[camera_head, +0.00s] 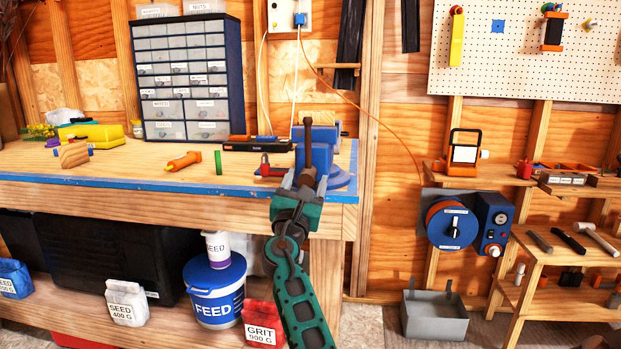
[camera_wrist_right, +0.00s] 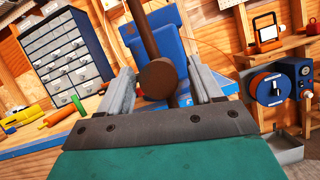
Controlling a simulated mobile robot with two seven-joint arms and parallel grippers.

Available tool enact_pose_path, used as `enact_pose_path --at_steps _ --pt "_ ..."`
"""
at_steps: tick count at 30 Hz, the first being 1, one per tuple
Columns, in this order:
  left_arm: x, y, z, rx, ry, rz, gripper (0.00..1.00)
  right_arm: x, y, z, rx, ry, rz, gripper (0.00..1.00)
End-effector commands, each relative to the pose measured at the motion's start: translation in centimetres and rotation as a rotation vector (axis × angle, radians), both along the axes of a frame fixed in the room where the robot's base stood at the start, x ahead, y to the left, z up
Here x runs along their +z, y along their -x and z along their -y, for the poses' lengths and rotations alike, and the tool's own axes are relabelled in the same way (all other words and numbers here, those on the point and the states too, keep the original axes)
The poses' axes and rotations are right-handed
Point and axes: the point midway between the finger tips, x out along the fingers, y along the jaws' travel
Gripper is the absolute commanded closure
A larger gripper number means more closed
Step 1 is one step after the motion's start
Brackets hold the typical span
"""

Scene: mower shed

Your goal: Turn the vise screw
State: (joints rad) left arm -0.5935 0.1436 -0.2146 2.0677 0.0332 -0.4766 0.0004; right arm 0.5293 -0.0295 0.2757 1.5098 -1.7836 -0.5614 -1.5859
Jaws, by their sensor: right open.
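The blue vise (camera_head: 320,157) is mounted at the right end of the workbench; it also shows in the right wrist view (camera_wrist_right: 168,35). Its dark brown screw (camera_head: 308,137) faces me. In the right wrist view the screw's round end (camera_wrist_right: 157,78) shows, with a bar (camera_wrist_right: 140,25) running up from it, slightly tilted. My right gripper (camera_head: 306,181) is in front of the vise, open, its grey fingers on either side of the screw end in the right wrist view (camera_wrist_right: 162,84). I cannot tell whether they touch it. My left gripper is not in view.
The workbench (camera_head: 110,180) holds a drawer cabinet (camera_head: 188,80), an orange-handled tool (camera_head: 184,161) and a green cylinder (camera_head: 218,162). Below stand a feed bucket (camera_head: 215,292) and bags. A reel (camera_head: 452,225) hangs on the wall to the right, above a grey bin (camera_head: 434,318).

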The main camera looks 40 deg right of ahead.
Motion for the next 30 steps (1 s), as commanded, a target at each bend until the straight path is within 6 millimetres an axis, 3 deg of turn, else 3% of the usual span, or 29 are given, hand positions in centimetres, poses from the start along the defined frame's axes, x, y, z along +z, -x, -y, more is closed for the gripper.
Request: enact_pose_path --at_steps 17,30 --pt "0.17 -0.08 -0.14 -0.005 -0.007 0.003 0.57 0.29 -0.07 -0.38 -0.001 0.000 0.000 0.35" --pt "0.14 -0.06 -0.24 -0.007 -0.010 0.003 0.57 0.27 -0.07 -0.37 -0.001 0.000 0.000 0.76"
